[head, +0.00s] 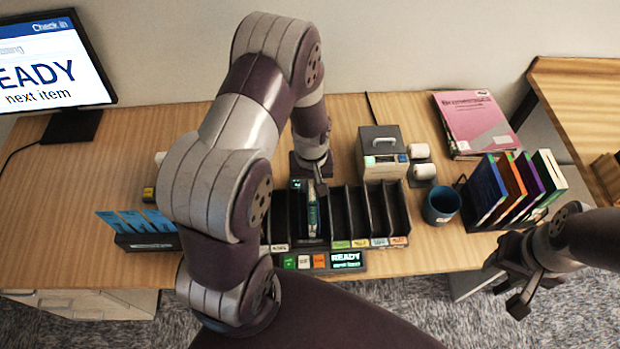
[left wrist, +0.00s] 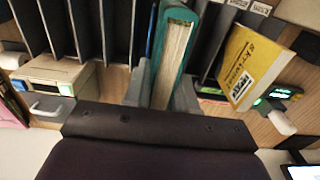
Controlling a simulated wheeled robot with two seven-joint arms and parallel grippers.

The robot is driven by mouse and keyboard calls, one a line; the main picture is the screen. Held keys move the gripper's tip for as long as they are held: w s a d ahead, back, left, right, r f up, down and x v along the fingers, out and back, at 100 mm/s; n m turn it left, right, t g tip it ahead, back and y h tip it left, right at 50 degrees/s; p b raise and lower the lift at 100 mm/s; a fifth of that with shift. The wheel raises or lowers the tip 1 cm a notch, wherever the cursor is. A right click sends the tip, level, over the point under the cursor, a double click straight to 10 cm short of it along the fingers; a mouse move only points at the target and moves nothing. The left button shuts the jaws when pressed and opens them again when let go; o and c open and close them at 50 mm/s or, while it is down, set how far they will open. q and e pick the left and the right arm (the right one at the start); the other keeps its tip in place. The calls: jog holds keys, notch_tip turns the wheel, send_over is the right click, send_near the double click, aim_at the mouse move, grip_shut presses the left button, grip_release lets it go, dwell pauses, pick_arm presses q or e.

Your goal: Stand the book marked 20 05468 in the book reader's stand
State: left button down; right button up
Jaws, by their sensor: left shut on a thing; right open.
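A teal book (head: 313,212) stands upright in a slot of the black sorter rack (head: 398,210). A label shows on its spine, but I cannot read its number. My left gripper (head: 320,183) reaches down from behind and is shut on this book. In the left wrist view the book (left wrist: 175,55) sits between the two grey fingers. My right gripper (head: 513,287) is open and empty at the table's front right edge. I cannot pick out the reader's stand with certainty; a small device with a green light (left wrist: 282,92) shows beside a yellow book (left wrist: 250,66) in the left wrist view.
My left arm hides the rack's left side. A printer (head: 383,160) stands behind the rack, and a blue mug (head: 440,206) to its right. Several books (head: 487,190) stand at the right, before a pink book (head: 475,122). Blue cards (head: 130,222) stand at the left.

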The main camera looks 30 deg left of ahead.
pick_arm(q)
jog(key=shift+s+a+f, duration=0.1)
jog(key=shift+a+f, duration=0.1)
jog(key=shift+f, duration=0.55)
pick_arm(e)
jog(key=shift+s+a+f, duration=0.2)
jog(key=shift+a+f, duration=0.05)
jog(key=shift+f, duration=0.2)
pick_arm(q)
jog(key=shift+s+a+f+b, duration=0.15)
jog(key=shift+f+b, duration=0.05)
jog(key=shift+b, duration=0.15)
pick_arm(e)
jog(key=shift+s+a, duration=0.1)
jog(key=shift+a, duration=0.05)
pick_arm(q)
jog(key=shift+f, duration=0.3)
pick_arm(e)
jog(key=shift+f, duration=0.3)
pick_arm(q)
jog(key=c, duration=0.8)
grip_release()
jog(key=shift+c, duration=0.2)
